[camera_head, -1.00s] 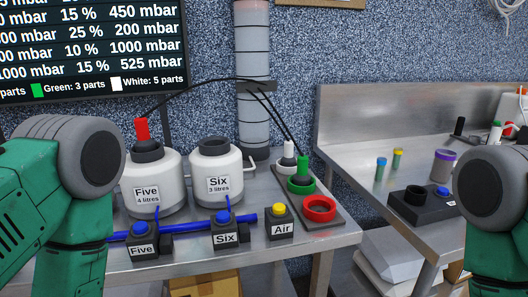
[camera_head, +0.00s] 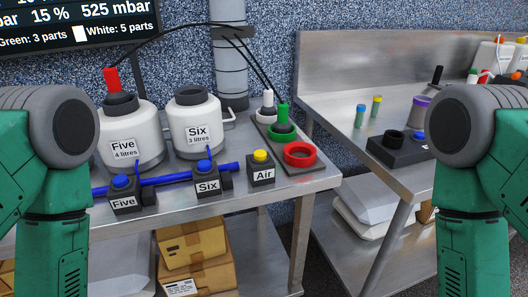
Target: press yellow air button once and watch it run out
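The yellow button (camera_head: 261,156) sits on top of a dark box labelled Air (camera_head: 263,175), near the front right of the left metal table (camera_head: 300,184). Nothing touches the button. My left arm comes in at the left edge and my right arm at the right edge. Both show only green and grey links, and neither gripper is in view. Left of the Air box stand two boxes with blue buttons, labelled Six (camera_head: 207,185) and Five (camera_head: 124,193), joined by a blue pipe.
White vessels Five (camera_head: 125,140) and Six (camera_head: 196,124) stand behind the buttons. A stand with red, green and white holders (camera_head: 299,154) is right of the Air box. Cardboard boxes (camera_head: 195,255) lie below. A second metal table (camera_head: 340,125) is at the right.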

